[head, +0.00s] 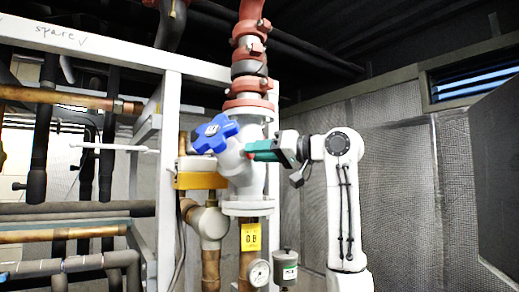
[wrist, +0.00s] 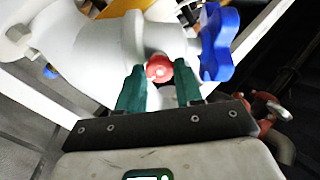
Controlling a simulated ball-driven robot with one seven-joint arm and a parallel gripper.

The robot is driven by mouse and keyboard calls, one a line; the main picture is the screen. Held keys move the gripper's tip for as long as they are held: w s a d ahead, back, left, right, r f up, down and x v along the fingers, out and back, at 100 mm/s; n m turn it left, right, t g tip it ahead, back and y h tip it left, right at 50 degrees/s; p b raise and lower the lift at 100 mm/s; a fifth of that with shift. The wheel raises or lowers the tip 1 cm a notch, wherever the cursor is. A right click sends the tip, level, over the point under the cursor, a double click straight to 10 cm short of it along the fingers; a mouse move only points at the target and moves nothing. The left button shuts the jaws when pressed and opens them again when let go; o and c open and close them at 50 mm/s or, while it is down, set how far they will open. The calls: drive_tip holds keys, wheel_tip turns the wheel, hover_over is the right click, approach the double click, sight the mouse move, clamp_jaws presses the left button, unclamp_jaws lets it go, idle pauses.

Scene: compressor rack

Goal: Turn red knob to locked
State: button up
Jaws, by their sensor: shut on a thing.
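The red knob (wrist: 159,68) is a small round red piece on the side of the white valve body (wrist: 88,50). In the wrist view it sits between the green fingertips of my gripper (wrist: 160,82), which are closed on it. In the head view my gripper (head: 250,152) reaches the valve (head: 236,166) from the right, and only a bit of red (head: 252,155) shows at the fingertips. Any lock marking on the knob cannot be made out.
A blue star-shaped handwheel (head: 215,133) is close on the left of my gripper; it also shows in the wrist view (wrist: 216,45). Red flanged pipe (head: 248,85) rises above. A pressure gauge (head: 260,272) and yellow tag (head: 251,237) are below. A white rack frame (head: 168,150) stands left.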

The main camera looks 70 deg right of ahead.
drive_tip(key=shift+r+m, duration=0.1)
drive_tip(key=shift+m, duration=0.6)
drive_tip(key=o, duration=1)
drive_tip(key=shift+o, duration=0.2)
drive_tip(key=shift+s, duration=0.1)
drive_tip(key=s+b, duration=0.2)
drive_tip(key=s, duration=0.8)
drive_tip(key=shift+s+a, duration=0.25)
drive_tip(key=shift+s, duration=0.05)
